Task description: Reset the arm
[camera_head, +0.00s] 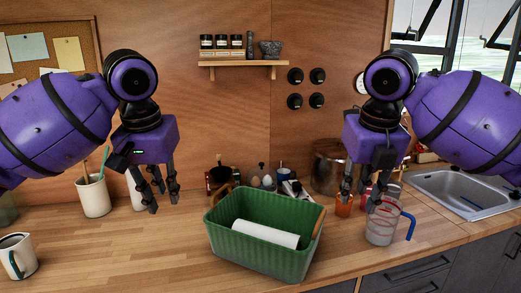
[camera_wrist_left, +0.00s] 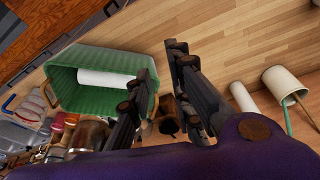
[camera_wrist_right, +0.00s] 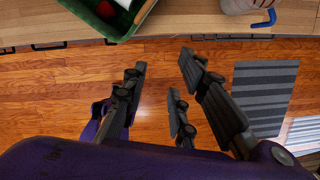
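My left gripper (camera_head: 160,192) hangs above the counter to the left of the green basket, with its fingers pointing down. In the left wrist view the left gripper (camera_wrist_left: 178,48) has its fingers apart with nothing between them. My right gripper (camera_head: 362,190) hangs over the right part of the counter, close to the glass jug in the picture. In the right wrist view the right gripper (camera_wrist_right: 165,75) has its fingers spread, with only floor behind them. Both arms are raised and bent, one at each side of the head view.
A green basket (camera_head: 232,245) holding a white roll (camera_head: 265,234) stands mid-counter. A glass jug (camera_head: 381,222) with a blue handle is at right, near the sink (camera_head: 465,192). A white mug (camera_head: 18,256) and a utensil cup (camera_head: 93,197) are left. A shelf (camera_head: 243,64) hangs behind.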

